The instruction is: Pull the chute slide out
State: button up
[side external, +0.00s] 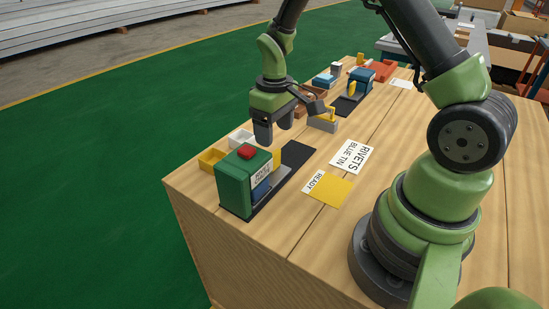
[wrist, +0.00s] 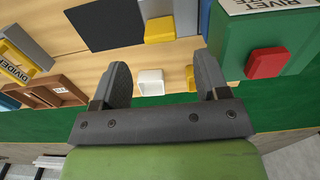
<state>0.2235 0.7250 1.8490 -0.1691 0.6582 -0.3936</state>
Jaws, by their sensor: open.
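The green dispenser box (side external: 237,187) with a red button (side external: 246,151) and a rivet label stands near the table's front left corner. It also shows at the right of the wrist view (wrist: 232,35). A grey strip with a yellow block (wrist: 160,30) lies beside it, apparently the chute slide; in the side view only a little yellow (side external: 277,159) shows behind the box. A blue part (side external: 260,190) sits low at the box's side. My gripper (side external: 275,146) is open, pointing down above and behind the box. Nothing shows between its fingers (wrist: 160,75) at their own height.
A black pad (side external: 298,154) lies beside the dispenser. Small yellow (side external: 211,158) and white (side external: 240,139) bins stand behind it. A rivets card (side external: 352,157) and yellow square (side external: 328,190) lie flat at right.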

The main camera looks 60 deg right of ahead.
aim_at(274, 152)
notch_tip(274, 152, down, 8)
jog(key=shift+f, duration=0.15)
dwell(0.3)
grip_shut()
jog(key=d, duration=1.1)
jog(key=shift+d, duration=0.25)
grip_release()
